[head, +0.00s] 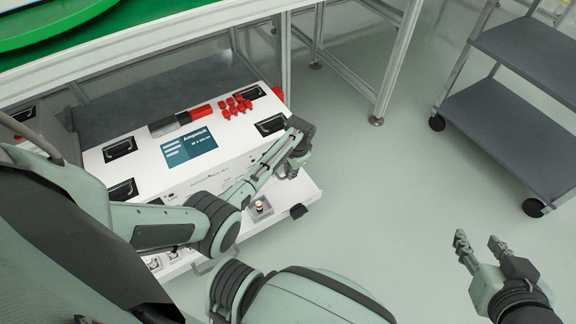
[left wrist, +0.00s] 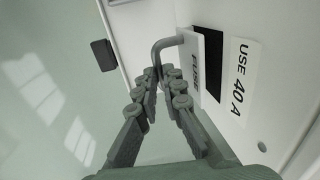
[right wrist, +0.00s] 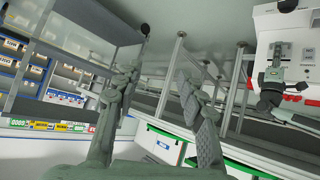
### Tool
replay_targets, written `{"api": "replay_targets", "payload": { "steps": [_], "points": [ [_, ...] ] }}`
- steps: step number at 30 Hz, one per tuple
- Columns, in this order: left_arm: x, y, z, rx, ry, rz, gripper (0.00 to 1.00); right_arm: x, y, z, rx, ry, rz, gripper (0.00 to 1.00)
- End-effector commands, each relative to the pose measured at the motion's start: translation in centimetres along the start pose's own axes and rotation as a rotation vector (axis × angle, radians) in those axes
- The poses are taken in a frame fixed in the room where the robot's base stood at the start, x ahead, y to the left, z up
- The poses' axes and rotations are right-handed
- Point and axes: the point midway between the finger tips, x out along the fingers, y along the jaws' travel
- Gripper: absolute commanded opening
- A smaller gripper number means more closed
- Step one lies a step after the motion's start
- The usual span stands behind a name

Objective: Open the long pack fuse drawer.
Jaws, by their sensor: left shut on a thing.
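The long white pack (head: 235,155) with an "Ampwick" screen lies on the low platform under the table. In the left wrist view, a small white drawer front (left wrist: 196,80) marked "FUSE" has a bent grey handle (left wrist: 167,43). A dark gap shows beside that front, next to a "USE 40 A" label (left wrist: 238,80); how far the drawer stands out is hard to tell. My left gripper (head: 294,165) is at the pack's right end, its fingertips (left wrist: 164,82) shut on the handle. My right gripper (head: 480,248) is open and empty over the floor at right.
Red caps (head: 236,106) and black recessed handles (head: 120,148) are on the pack's top. A white ledge (head: 290,200) with a red-topped part (head: 260,206) runs along its front. A grey trolley (head: 510,120) stands at right. The floor between is clear.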

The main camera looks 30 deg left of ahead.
Motion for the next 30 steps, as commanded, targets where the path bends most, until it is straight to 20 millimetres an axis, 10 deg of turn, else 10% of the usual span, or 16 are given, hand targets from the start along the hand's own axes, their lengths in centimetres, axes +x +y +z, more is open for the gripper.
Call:
{"api": "replay_targets", "payload": {
  "steps": [18,30],
  "points": [
    [-1.8,8.4,0.3,0.003,-0.003,0.004,0.0,-1.8,6.0,15.6,0.03,-0.659,0.111,0.4],
    [-1.7,10.3,0.3,-0.001,-0.001,0.001,0.0,0.3,5.7,17.6,0.034,-0.66,0.097,0.4]
  ]
}}
